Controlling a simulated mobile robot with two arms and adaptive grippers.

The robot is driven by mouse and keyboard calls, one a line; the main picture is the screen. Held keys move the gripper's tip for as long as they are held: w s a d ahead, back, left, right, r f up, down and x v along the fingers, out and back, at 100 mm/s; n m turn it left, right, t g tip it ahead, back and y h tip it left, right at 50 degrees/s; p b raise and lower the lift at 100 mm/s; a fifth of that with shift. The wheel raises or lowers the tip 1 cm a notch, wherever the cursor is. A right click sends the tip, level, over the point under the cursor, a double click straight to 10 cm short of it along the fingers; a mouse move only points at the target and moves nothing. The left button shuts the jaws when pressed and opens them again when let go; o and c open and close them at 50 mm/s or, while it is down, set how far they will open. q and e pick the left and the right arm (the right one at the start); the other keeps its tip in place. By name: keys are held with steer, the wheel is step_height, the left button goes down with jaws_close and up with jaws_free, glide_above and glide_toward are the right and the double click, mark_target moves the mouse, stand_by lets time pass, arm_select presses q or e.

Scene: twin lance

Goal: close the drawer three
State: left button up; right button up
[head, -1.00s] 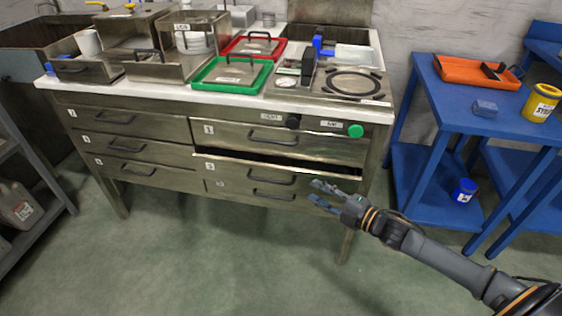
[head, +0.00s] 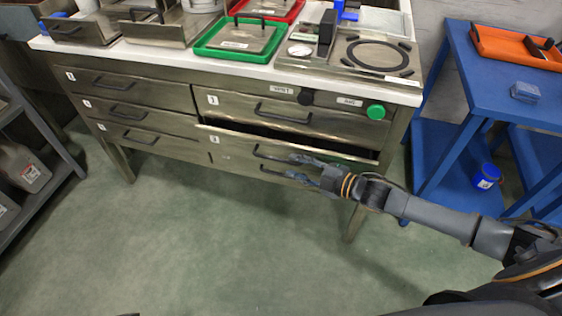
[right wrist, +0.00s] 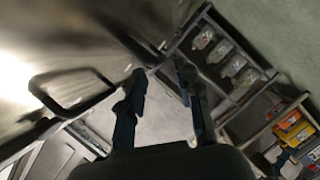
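The cabinet has two columns of metal drawers. In the right column, the middle drawer (head: 232,146) is pulled partly out, with a dark gap above its front; its number label is too small to read surely. Its black handle (head: 268,154) faces me. The drawer (head: 237,101) above it, labelled 1, is shut. My right gripper (head: 299,168) is open and empty, in front of the open drawer's right half, near the handle's right end; I cannot tell if it touches. In the right wrist view, its fingers (right wrist: 160,95) are apart and a drawer handle (right wrist: 68,92) lies to their left. My left gripper is not in view.
The white worktop (head: 290,75) holds a green tray (head: 205,49), a red tray (head: 290,14) and a ring-topped plate (head: 378,55). A green knob (head: 376,112) sticks out at the front right. A blue table (head: 470,75) stands right. The floor in front is clear.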

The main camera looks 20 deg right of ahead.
mark_target(285, 162)
steer(key=b+x, duration=0.1)
steer(key=x, duration=0.5)
steer(key=shift+s, duration=0.1)
steer(key=shift+c, duration=0.4)
jaws_close()
